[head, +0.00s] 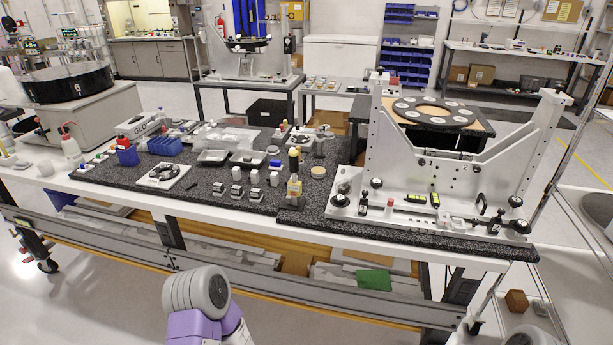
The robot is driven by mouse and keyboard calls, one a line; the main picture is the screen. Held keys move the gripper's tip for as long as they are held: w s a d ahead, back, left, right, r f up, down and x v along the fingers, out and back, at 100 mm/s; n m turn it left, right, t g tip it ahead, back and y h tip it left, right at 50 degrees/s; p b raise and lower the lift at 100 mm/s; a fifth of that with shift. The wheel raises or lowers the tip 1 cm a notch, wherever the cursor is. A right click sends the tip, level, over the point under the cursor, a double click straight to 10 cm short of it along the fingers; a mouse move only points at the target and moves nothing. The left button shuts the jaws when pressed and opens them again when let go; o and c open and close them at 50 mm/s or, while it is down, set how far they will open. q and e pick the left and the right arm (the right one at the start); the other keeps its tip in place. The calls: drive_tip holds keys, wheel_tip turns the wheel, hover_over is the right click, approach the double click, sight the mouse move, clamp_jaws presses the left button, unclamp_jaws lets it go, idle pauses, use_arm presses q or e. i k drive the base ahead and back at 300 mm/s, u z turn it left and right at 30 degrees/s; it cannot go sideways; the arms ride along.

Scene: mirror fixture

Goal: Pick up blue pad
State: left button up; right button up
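A small blue item (275,163) lies on the black speckled work surface (225,213) near the middle of the bench. It may be the blue pad, but it is too small to be sure. Two open blue bins (127,156) and (164,145) stand at the left of the surface. Neither of my grippers is visible. A grey and purple part of my own arm shows at the bottom, in front of the bench.
Small grey blocks (255,194), bottles (294,186) and trays (247,158) crowd the middle. A lower shelf holds boards and a green piece (374,279). Open floor lies at front left.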

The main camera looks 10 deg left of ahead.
sight(277, 165)
drive_tip(key=u, duration=2.25)
drive_tip(key=i, duration=2)
drive_tip(key=z, duration=1.75)
